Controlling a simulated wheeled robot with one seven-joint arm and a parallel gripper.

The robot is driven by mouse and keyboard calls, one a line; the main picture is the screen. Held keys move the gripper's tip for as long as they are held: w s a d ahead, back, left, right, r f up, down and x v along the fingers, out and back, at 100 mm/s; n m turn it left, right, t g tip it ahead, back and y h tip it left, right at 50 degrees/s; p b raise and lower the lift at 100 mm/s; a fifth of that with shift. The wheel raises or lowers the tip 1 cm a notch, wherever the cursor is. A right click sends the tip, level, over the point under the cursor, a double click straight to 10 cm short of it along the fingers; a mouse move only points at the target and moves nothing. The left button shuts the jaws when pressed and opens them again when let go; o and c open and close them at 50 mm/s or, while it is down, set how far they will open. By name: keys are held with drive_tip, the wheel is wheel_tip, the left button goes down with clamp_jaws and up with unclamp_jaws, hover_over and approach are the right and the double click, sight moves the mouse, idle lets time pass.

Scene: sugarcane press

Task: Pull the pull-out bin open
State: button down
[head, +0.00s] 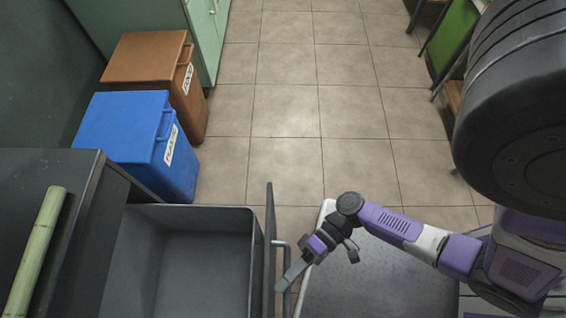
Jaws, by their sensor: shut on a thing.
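The pull-out bin (205,222) is a dark grey, open-topped box at the bottom left of the head view. It stands out from the dark cabinet (85,165), and its inside looks empty. Its upright front panel (269,240) is seen nearly edge-on, with a metal bar handle (286,247) on its right side. My gripper (284,280) comes in from the right and is shut on the handle. The exact contact and the lower end of the handle are hard to see.
A green cane stalk (38,245) lies on the cabinet top. A blue bin (135,130) and a brown bin (150,65) stand beyond the cabinet, near a green locker (205,30). Tiled floor (300,110) is clear ahead. A green-panelled stand (452,40) is at the upper right.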

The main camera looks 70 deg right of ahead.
drive_tip(key=shift+d, duration=0.1)
drive_tip(key=c, duration=1.4)
unclamp_jaws()
drive_tip(key=shift+o, duration=0.2)
drive_tip(key=v, duration=0.7)
drive_tip(key=shift+s+d, duration=0.25)
drive_tip(key=shift+d, duration=0.05)
